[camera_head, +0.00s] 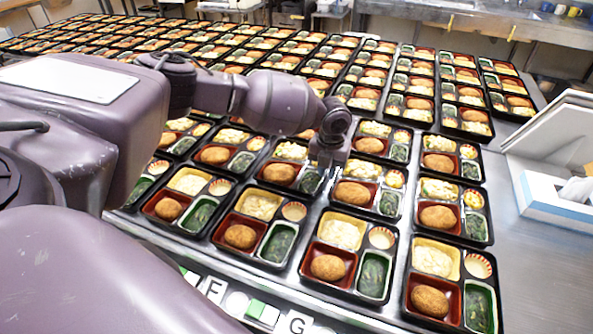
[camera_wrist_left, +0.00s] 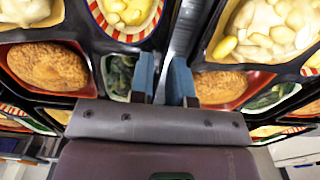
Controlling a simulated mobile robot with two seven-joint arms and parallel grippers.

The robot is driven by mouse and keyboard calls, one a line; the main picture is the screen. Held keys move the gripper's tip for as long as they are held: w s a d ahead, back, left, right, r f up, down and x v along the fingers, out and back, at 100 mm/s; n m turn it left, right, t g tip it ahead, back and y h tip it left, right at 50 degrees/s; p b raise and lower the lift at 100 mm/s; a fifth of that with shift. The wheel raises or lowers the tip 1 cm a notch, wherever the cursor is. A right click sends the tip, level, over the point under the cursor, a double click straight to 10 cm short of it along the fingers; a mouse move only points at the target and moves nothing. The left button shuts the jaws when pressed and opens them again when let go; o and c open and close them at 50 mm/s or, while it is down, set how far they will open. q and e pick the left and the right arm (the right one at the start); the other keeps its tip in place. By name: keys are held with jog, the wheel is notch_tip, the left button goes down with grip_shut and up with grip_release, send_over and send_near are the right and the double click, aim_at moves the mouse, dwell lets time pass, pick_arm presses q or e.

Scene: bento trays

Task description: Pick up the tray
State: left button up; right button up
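Many black bento trays stand in close rows on a steel table. My left gripper (camera_head: 327,172) points down at the seam between a tray with a croquette and greens (camera_head: 291,190) and the tray to its right (camera_head: 384,212). In the left wrist view, the two blue fingers (camera_wrist_left: 162,88) stand a small gap apart. The left tray's rim (camera_wrist_left: 168,45) runs down toward this gap. Whether the fingers touch the rim I cannot tell. My gripper and forearm hide parts of the trays behind. My right gripper is in neither view.
Trays crowd the gripper on all sides. A lettered strip (camera_head: 262,312) runs along the near table edge. A white and blue box (camera_head: 556,200) stands at the right, with bare steel surface (camera_head: 545,270) in front of it. A counter (camera_head: 480,18) is at the back.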

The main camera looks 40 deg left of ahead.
pick_arm(q)
jog(key=shift+f, duration=0.4)
grip_shut()
